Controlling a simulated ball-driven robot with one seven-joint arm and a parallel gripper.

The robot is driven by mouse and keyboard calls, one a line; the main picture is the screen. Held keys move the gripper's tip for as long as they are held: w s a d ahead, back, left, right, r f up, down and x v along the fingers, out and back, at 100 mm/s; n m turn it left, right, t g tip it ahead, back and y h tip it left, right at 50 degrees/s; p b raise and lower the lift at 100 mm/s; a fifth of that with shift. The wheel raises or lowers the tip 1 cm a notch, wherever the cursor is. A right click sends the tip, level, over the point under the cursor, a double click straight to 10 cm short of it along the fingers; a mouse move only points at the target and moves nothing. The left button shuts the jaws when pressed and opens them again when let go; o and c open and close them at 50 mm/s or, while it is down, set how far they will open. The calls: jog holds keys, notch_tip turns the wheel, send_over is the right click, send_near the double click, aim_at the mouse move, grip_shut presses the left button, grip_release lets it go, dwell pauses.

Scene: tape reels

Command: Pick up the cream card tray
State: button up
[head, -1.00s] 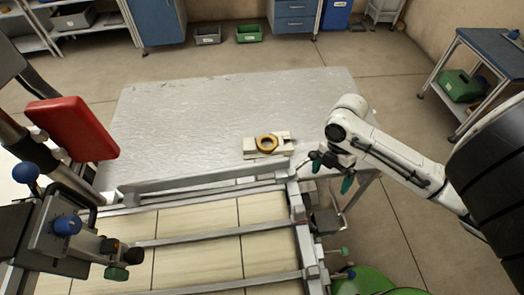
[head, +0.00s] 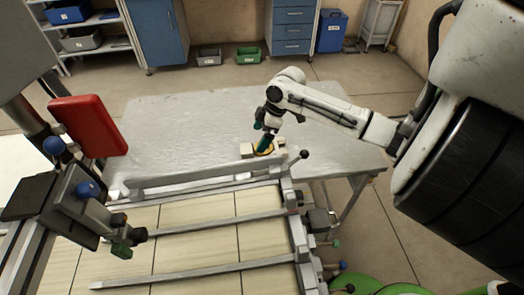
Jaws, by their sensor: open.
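The cream card tray (head: 246,149) lies on the grey metal table (head: 180,125), near the table's front edge. A yellow-brown tape reel (head: 270,152) sits on the tray and is partly hidden by my gripper. My gripper (head: 263,146) is over the tray and reel, pointing down, with its teal fingertips close to the reel. It is open. I cannot tell whether the fingertips touch the reel or the tray. Part of the tray's middle is hidden behind the gripper.
A metal frame with rails (head: 215,222) stands right in front of the table. A black-knobbed lever (head: 304,154) rises just right of the tray. A red pad (head: 88,126) is at the left. The table left of the tray is clear.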

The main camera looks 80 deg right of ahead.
aim_at(252, 148)
jog(key=shift+p+x, duration=0.65)
jog(key=shift+x, duration=2.65)
jog(key=shift+d, duration=0.1)
jog(key=shift+c, duration=0.3)
jog(key=c, duration=0.8)
